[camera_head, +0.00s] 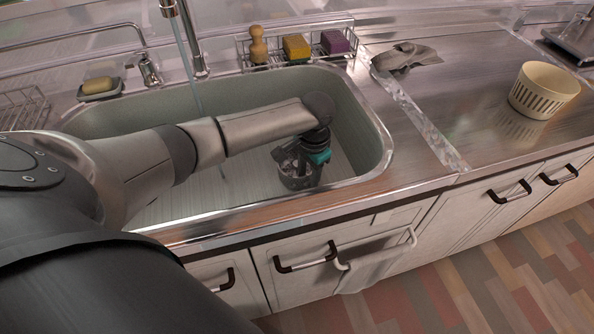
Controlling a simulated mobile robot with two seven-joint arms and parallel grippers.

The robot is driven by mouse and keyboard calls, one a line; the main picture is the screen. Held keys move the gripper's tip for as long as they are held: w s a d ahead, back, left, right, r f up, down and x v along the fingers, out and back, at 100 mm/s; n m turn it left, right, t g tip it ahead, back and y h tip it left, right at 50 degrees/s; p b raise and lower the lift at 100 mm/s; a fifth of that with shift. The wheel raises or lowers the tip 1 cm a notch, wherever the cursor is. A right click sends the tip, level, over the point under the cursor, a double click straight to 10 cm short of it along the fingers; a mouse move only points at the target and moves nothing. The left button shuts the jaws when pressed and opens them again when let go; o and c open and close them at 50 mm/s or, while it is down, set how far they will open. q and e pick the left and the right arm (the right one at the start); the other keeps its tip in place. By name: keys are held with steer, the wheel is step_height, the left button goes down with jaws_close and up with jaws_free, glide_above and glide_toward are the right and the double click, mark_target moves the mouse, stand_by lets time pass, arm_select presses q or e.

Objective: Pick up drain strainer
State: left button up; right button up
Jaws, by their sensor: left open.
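My left arm comes in from the left and reaches over the sink (245,88). My left gripper (299,166) points down into the sink near its front right and is open. A dark metal cup-shaped thing, which looks like the drain strainer (298,182), sits low in the sink right under the gripper. The fingers are at or just over its rim; I cannot tell whether they touch it. The gripper's body and wrist hide part of it. My right gripper is not in view.
A wire rack behind the sink holds a wooden-handled brush (258,46), a yellow sponge (296,47) and a purple sponge (335,42). A grey cloth (405,57) and a cream slotted basket (543,90) lie on the right counter. The faucet (190,40) stands at the sink's back.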

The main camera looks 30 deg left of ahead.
arm_select(q)
steer(key=shift+f, duration=0.35)
jaws_close()
stand_by(0.6)
